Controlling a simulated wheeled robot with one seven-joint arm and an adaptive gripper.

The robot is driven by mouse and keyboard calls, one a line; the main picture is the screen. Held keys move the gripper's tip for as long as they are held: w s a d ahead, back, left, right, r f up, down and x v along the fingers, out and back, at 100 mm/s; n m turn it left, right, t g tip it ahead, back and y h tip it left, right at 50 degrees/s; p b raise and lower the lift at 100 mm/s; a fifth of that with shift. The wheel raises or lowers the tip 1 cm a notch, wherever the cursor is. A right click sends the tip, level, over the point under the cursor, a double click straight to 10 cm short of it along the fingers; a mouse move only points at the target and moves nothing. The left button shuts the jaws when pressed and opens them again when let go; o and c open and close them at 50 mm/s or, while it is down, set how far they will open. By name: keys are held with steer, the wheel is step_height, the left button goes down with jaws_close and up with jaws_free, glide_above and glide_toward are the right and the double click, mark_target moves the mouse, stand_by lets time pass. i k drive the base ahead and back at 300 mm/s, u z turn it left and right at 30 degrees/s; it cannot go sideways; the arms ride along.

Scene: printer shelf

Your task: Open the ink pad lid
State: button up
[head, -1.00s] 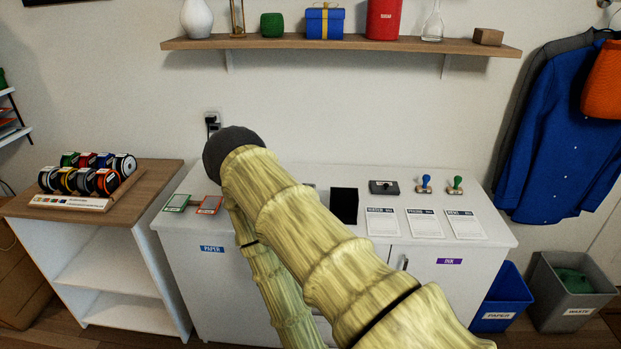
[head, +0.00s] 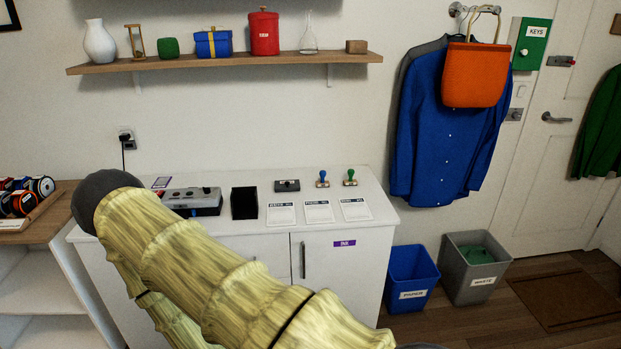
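A small flat dark box with a knob-like spot on top, which looks like the ink pad (head: 287,185), sits at the back of the white cabinet top, left of the stamps. Its lid looks shut, though it is small in view. A blue-handled stamp (head: 322,179) and a green-handled stamp (head: 350,178) stand to its right. My arm crosses the lower left of the head view, in front of the cabinet. My gripper is not in view.
Printed cards (head: 319,211) lie in front of the ink pad and stamps. A black open box (head: 244,203) and a grey device (head: 192,201) stand to its left. A wall shelf (head: 230,60) hangs above. Bins (head: 412,278) stand on the floor at the right.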

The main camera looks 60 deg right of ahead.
mark_target(281, 185)
steer(key=k, duration=0.3)
steer(key=z, duration=0.85)
